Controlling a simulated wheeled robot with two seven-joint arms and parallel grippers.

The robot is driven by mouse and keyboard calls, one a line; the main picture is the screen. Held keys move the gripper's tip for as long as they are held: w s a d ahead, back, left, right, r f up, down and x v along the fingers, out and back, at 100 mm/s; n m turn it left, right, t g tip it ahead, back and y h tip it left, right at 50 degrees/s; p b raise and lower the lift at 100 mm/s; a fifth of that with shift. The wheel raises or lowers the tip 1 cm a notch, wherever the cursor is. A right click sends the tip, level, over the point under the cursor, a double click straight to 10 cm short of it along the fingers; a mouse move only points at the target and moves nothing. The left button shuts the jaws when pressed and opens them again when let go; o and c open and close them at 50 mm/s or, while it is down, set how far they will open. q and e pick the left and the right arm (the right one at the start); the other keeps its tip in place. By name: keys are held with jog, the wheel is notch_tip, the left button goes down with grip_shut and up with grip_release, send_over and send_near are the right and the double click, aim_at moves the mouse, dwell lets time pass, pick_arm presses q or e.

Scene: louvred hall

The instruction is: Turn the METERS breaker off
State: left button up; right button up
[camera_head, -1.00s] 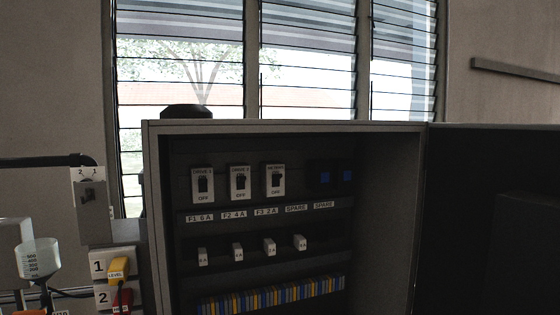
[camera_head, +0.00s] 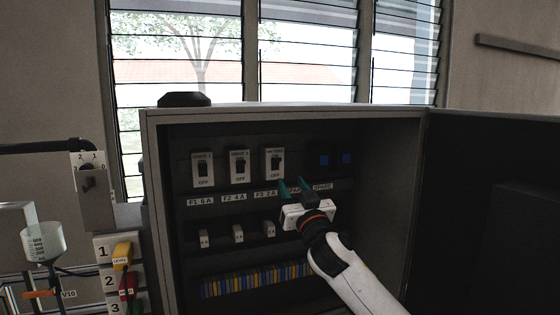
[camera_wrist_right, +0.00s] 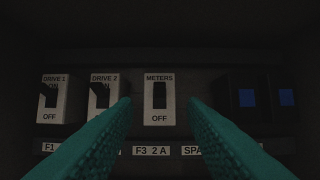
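The METERS breaker (camera_head: 278,152) is the third white breaker in the cabinet's top row. In the right wrist view the METERS breaker (camera_wrist_right: 159,118) is near the middle, its dark toggle above the word OFF; I cannot clearly tell the toggle's position. My right gripper (camera_head: 293,187) is inside the cabinet, just below and right of that breaker in the head view. In the wrist view its teal fingers (camera_wrist_right: 160,102) are spread apart, one toward each side of the METERS breaker, with nothing between them. My left gripper is not in view.
DRIVE 1 (camera_head: 202,180) and DRIVE 2 (camera_head: 239,180) breakers stand left of METERS; two dark spare modules with blue faces (camera_head: 324,160) stand right. Smaller switches (camera_head: 238,234) and a coloured terminal strip (camera_head: 240,282) lie below. The cabinet's open door (camera_head: 470,160) bounds the right.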

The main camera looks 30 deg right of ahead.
aim_at(278, 161)
jog(key=p+x, duration=0.4)
jog(key=x, duration=0.5)
jog(key=shift+w+d+r, duration=0.1)
jog(key=shift+w, duration=0.25)
grip_shut()
